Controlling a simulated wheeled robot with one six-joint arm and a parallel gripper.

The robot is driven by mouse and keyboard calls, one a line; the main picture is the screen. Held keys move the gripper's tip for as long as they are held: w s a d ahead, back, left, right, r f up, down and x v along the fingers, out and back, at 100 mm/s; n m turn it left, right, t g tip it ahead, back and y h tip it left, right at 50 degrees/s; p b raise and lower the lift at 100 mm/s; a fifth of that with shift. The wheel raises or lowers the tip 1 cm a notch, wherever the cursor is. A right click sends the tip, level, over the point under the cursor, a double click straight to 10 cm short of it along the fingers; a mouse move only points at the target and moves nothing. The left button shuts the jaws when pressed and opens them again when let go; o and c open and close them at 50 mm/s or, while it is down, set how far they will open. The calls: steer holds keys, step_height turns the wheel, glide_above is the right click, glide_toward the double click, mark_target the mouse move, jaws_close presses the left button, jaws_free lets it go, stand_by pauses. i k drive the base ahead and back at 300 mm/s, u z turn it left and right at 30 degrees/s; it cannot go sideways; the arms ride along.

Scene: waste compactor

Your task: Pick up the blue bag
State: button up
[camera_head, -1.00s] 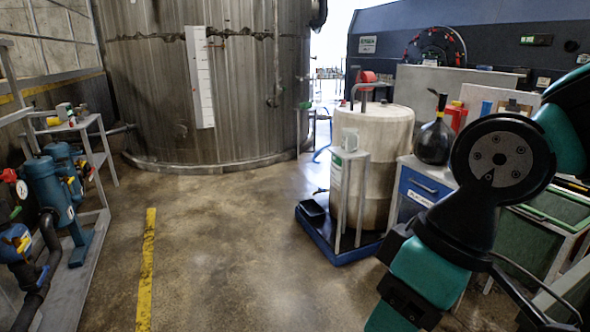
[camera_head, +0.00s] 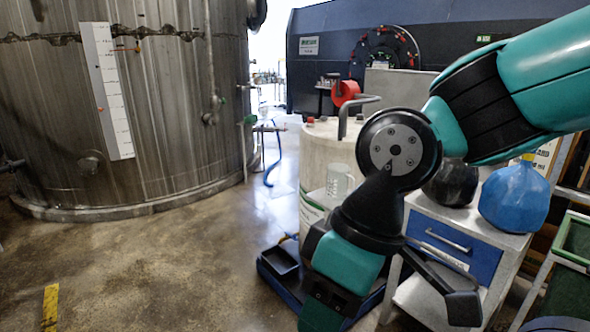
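The blue bag (camera_head: 514,200) is a rounded, tied sack on top of the grey cabinet (camera_head: 418,212) at the right. It stands to the right of a black bag (camera_head: 452,184), which my arm partly covers. My arm crosses the view from the upper right and bends down in front of the cabinet. A black part at the arm's low end (camera_head: 462,303) shows below the blue drawer, lower than the blue bag and to its left. I cannot tell whether my gripper is open or shut. Nothing is visibly held.
A pale drum (camera_head: 318,150) with a pump stands left of the cabinet on a blue spill tray (camera_head: 272,285). A green bin (camera_head: 578,240) is at the right edge. A large steel tank (camera_head: 150,110) fills the left. Open floor (camera_head: 150,265) lies in front of the tank.

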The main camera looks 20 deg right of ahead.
mark_target(515, 198)
steer(key=i, duration=1.5)
steer(key=z, duration=3.2)
steer(key=i, duration=1.35)
steer(key=u, duration=1.4)
